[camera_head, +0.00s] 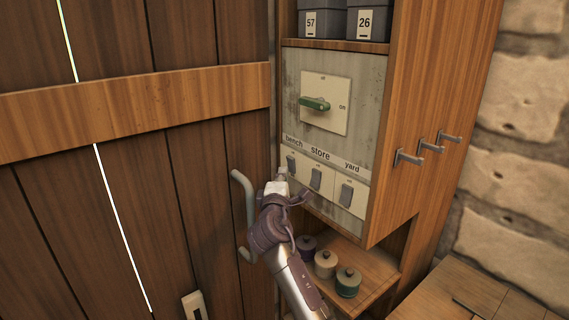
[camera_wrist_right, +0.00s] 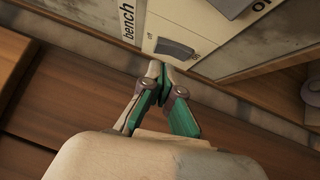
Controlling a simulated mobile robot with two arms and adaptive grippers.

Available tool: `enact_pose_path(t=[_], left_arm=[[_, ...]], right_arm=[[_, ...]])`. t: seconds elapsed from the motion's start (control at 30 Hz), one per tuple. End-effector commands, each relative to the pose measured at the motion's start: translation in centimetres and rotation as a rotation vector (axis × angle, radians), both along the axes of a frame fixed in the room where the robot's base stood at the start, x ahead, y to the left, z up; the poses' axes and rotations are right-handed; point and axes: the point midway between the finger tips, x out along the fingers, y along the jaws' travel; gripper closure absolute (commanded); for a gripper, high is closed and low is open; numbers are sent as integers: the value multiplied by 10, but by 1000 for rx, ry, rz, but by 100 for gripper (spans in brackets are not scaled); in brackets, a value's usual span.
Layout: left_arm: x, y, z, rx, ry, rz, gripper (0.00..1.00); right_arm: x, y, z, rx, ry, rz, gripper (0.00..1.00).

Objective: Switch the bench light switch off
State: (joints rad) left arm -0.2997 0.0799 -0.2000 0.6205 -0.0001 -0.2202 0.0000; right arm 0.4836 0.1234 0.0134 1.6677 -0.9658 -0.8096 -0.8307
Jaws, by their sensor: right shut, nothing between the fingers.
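The bench light switch (camera_head: 291,165) is a small grey rocker on a cream plate, under the label "bench", leftmost of three on the wall panel. It also shows in the right wrist view (camera_wrist_right: 175,48), beside the "bench" label. I cannot tell which way it is tipped. My right gripper (camera_head: 281,176) is shut and empty, its tips just below and left of this switch. In the right wrist view the closed fingertips (camera_wrist_right: 160,71) are close to the plate's lower edge; I cannot tell whether they touch it. My left gripper is not in view.
The store switch (camera_head: 316,178) and yard switch (camera_head: 346,195) sit to the right. A green-handled rotary switch (camera_head: 315,103) is above. A door handle (camera_head: 245,205) stands close to the left of my gripper. Spools (camera_head: 326,263) stand on the shelf below; hooks (camera_head: 409,157) are at right.

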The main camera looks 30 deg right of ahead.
Motion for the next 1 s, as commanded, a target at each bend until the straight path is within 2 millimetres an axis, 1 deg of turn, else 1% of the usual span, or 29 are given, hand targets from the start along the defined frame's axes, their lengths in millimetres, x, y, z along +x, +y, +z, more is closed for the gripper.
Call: enact_pose_path(t=[0.03, 0.1, 0.3, 0.7, 0.8, 1.0], left_arm=[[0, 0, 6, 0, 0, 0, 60], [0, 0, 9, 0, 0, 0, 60], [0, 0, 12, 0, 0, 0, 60], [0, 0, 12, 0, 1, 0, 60], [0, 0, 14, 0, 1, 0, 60], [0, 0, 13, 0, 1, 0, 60]], right_arm=[[7, -7, 4, -2, 2, -2, 100], [15, -14, 5, -1, 2, -1, 100], [29, -24, 4, -1, 1, 0, 100], [31, -27, 4, 0, 0, 0, 100], [31, -32, 7, -1, 0, -1, 100], [31, -32, 6, 0, 0, -1, 100]])
